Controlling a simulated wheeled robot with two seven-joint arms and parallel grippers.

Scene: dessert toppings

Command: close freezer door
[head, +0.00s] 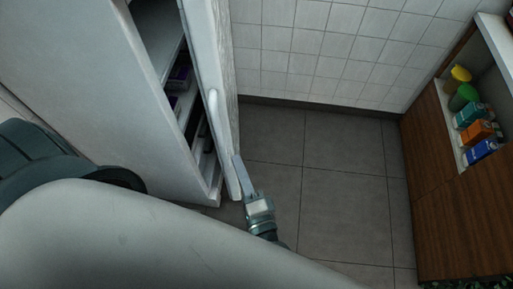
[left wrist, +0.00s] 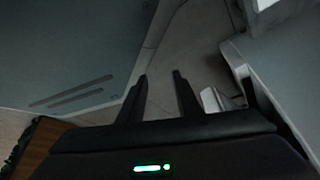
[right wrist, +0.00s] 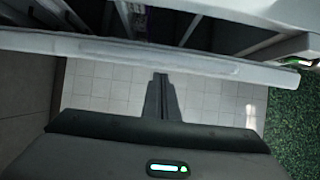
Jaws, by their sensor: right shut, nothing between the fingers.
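The white freezer (head: 100,80) stands at the left of the head view. Its door (head: 227,70) is partly open, with a gap that shows dark shelves inside. A pale handle (head: 214,112) is on the door. My right gripper (head: 237,160) is shut and empty at the lower end of the door; I cannot tell whether it touches it. In the right wrist view the shut fingers (right wrist: 161,78) point toward the door's edge (right wrist: 150,52). My left gripper (left wrist: 160,76) is open and empty in the left wrist view; the head view does not show it.
A wooden cabinet (head: 455,200) at the right has a shelf with several coloured bottles and cartons. A white tiled wall (head: 330,45) stands at the back. The grey tiled floor (head: 340,190) between freezer and cabinet is clear. My own arm covers the lower left.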

